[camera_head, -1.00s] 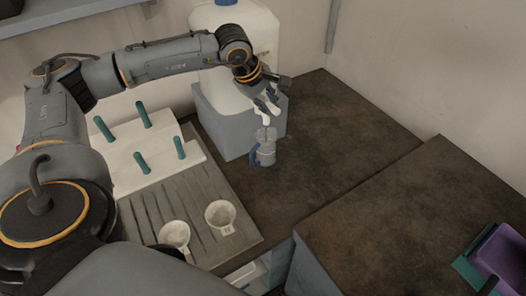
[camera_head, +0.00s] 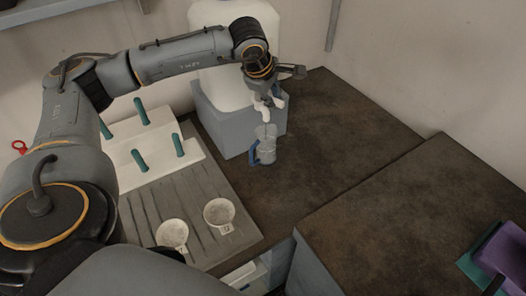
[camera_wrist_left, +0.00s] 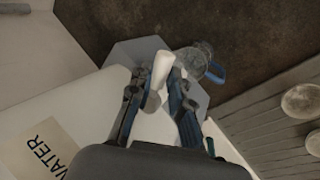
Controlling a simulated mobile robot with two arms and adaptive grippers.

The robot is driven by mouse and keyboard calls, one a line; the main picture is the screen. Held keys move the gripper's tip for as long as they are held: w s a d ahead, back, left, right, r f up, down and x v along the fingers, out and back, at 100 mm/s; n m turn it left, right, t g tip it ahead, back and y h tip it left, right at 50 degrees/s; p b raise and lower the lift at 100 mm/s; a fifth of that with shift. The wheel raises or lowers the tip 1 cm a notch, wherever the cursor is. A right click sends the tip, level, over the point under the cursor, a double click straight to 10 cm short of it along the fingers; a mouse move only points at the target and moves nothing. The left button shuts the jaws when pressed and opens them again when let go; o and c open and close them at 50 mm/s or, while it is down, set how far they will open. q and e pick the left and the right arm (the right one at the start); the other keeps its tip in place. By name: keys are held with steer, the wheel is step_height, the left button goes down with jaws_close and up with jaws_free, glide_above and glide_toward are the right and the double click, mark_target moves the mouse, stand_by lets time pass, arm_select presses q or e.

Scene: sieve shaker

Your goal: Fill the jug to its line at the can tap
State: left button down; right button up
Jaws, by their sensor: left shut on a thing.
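The white water can (camera_head: 222,84), with "WATER" on its label in the left wrist view (camera_wrist_left: 48,150), stands on a grey-blue block (camera_head: 226,125). My left gripper (camera_head: 262,98) is at its white tap (camera_head: 279,101), above the jug. In the left wrist view the fingers (camera_wrist_left: 160,98) are shut around part of the tap (camera_wrist_left: 162,68); the exact contact is hard to see. The clear jug (camera_head: 267,144) with a blue handle stands upright on the counter below the tap and also shows in the left wrist view (camera_wrist_left: 194,58). Its line and water level are too small to read. My right gripper is out of view.
A white rack with teal pegs (camera_head: 154,150) and a grooved draining board (camera_head: 190,200) holding two white round cups (camera_head: 219,212) are to the left. The brown counter (camera_head: 330,130) right of the jug is clear. A purple container (camera_head: 503,250) is at far right.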

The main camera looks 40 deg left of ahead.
arm_select(q)
steer(key=shift+w+d+f+n+y+b, duration=0.2)
steer(key=shift+w+n+y+b, duration=0.1)
steer(key=shift+n, duration=0.1)
steer(key=shift+w+a+n+y+b, duration=0.1)
steer(key=shift+w+n+y+b, duration=0.35)
steer(key=shift+n, duration=0.75)
steer(key=w+n+g+y, duration=0.1)
steer(key=n, duration=0.2)
steer(key=w+a+n+g+y, duration=0.1)
steer(key=n, duration=0.2)
steer(key=w+a+n+g+y, duration=0.1)
steer(key=n, duration=0.3)
steer(key=shift+w+a+r+g, duration=0.15)
steer(key=shift+w+a+g, duration=0.05)
steer(key=shift+w+g, duration=0.1)
